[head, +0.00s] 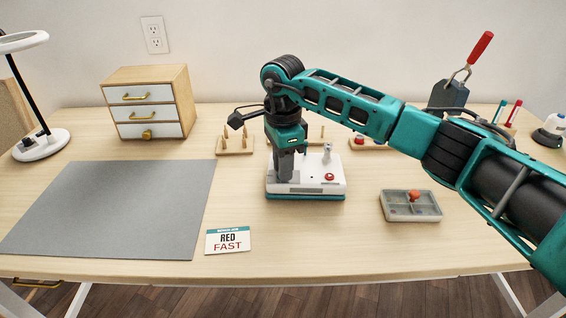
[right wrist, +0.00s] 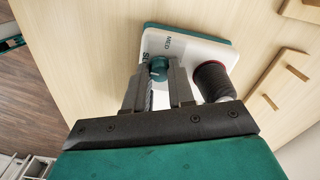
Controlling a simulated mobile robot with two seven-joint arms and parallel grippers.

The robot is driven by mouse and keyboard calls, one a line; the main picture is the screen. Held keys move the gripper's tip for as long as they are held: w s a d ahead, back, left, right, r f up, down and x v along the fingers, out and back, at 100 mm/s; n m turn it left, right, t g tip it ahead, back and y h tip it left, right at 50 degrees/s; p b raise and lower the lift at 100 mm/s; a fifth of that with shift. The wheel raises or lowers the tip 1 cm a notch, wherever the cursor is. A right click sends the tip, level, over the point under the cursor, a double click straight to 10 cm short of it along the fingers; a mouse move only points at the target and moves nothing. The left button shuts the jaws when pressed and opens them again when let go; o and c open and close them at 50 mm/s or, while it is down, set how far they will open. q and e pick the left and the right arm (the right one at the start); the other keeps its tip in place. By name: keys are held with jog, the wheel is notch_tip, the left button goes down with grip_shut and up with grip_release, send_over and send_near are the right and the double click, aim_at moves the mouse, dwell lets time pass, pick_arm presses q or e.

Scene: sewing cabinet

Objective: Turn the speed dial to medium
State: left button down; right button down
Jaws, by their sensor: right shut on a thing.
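The white machine box (head: 322,187) with a teal base stands at the middle of the table. My right gripper (head: 285,172) points down over its left part and hides the dial in the head view. In the right wrist view the teal speed dial (right wrist: 158,66) sits between the fingertips of my right gripper (right wrist: 159,76), which is shut on it. The printed word "MED" and part of a word starting "SL" show beside the dial. I cannot tell where the dial points. My left gripper is not in view.
A grey mat (head: 115,208) covers the left. A grey divided tray (head: 411,206) lies to the right. A dark spool (right wrist: 213,80) stands close beside the gripper. Wooden peg racks (head: 235,146) stand behind the box.

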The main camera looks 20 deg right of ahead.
jog(key=m+p, duration=0.1)
jog(key=m, duration=0.2)
jog(key=shift+r+m, duration=0.15)
jog(key=shift+m, duration=0.25)
jog(key=m+p, duration=0.2)
jog(key=m, duration=0.2)
jog(key=shift+m, duration=0.3)
jog(key=shift+m+p, duration=0.3)
jog(key=shift+m, duration=0.6)
jog(key=m+p, duration=0.1)
jog(key=m, duration=0.1)
jog(key=shift+m, duration=1.1)
jog(key=shift+m+p, duration=0.65)
jog(key=shift+m, duration=0.55)
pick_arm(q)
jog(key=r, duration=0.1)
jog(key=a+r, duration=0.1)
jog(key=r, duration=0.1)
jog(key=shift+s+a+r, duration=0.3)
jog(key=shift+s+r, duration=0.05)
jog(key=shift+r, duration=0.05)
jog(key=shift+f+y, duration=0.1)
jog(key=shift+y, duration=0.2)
pick_arm(e)
jog(key=shift+m, duration=0.3)
